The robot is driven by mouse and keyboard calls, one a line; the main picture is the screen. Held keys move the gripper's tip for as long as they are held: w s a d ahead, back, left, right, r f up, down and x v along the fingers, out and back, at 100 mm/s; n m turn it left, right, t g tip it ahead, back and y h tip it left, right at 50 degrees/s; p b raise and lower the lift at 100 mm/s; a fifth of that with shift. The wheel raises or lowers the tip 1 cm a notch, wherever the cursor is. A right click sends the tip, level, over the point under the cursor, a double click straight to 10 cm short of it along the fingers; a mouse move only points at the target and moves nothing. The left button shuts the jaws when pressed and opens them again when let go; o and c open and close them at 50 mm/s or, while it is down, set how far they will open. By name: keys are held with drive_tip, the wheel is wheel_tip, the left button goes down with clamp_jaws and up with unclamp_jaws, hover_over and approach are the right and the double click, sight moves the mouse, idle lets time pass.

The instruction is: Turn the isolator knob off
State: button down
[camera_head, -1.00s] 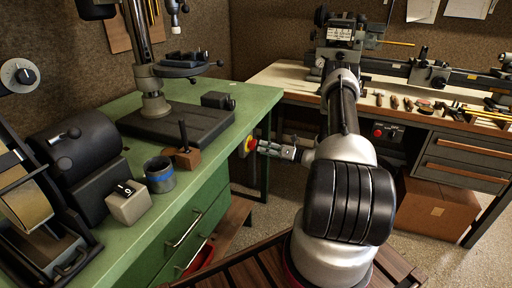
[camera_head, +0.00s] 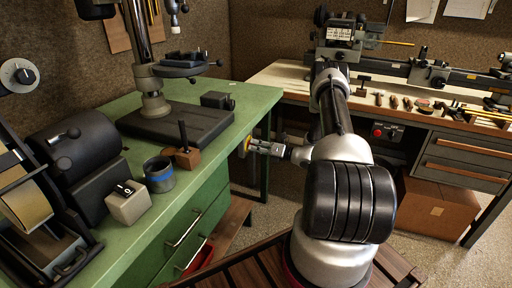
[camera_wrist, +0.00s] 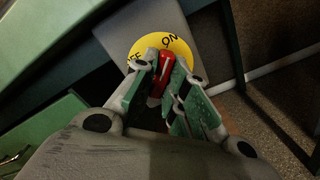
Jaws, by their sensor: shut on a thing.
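The isolator has a round yellow plate (camera_wrist: 185,48) with black lettering. ON reads near its top edge and part of the OFF lettering shows at its left. A red knob (camera_wrist: 164,68) stands at the middle of the plate, its visible far end toward the ON lettering. My gripper (camera_wrist: 160,88) is shut on the red knob, one finger on each side; the fingers hide much of it. In the head view my gripper (camera_head: 262,148) is at the end of the green bench, against the yellow plate (camera_head: 243,148).
The green bench (camera_head: 136,148) carries a drill press (camera_head: 153,90), a blue-banded pot (camera_head: 159,174) and a grey switch box (camera_head: 128,203). A lathe bench (camera_head: 285,79) stands behind my arm, with a red button box (camera_head: 385,132) below its edge.

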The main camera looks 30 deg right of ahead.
drive_tip(key=shift+n, duration=0.3)
drive_tip(key=shift+d+n, duration=0.15)
drive_tip(key=shift+n, duration=8.45)
drive_tip(key=c, duration=1.4)
unclamp_jaws()
drive_tip(key=shift+c, duration=0.2)
